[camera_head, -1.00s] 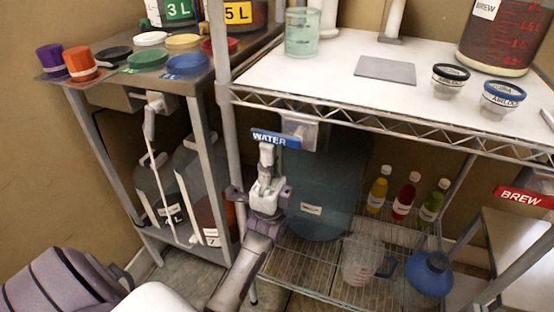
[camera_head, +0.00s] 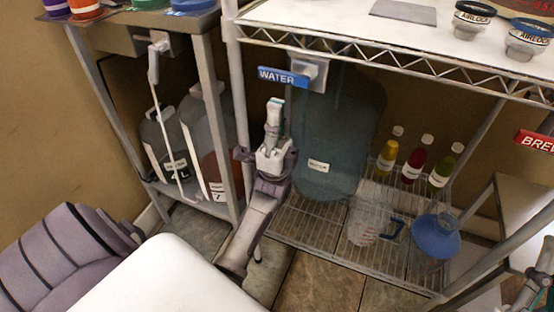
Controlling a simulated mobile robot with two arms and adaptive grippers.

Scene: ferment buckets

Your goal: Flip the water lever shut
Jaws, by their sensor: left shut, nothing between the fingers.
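The water lever (camera_head: 283,77) is a blue bar lettered WATER. It points left, nearly level, from a grey valve block (camera_head: 311,73) under the front edge of the wire rack's white top. My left gripper (camera_head: 274,104) is shut and empty, pointing up. Its tip is just below the lever in the picture, with a small gap between them. A large blue-tinted water jug (camera_head: 340,135) stands behind the valve. Part of what looks like my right gripper (camera_head: 537,291) shows at the lower right corner, cut off by the frame.
A metal table (camera_head: 215,110) with jugs beneath is at left. A red BREW sign (camera_head: 535,141) is at right.

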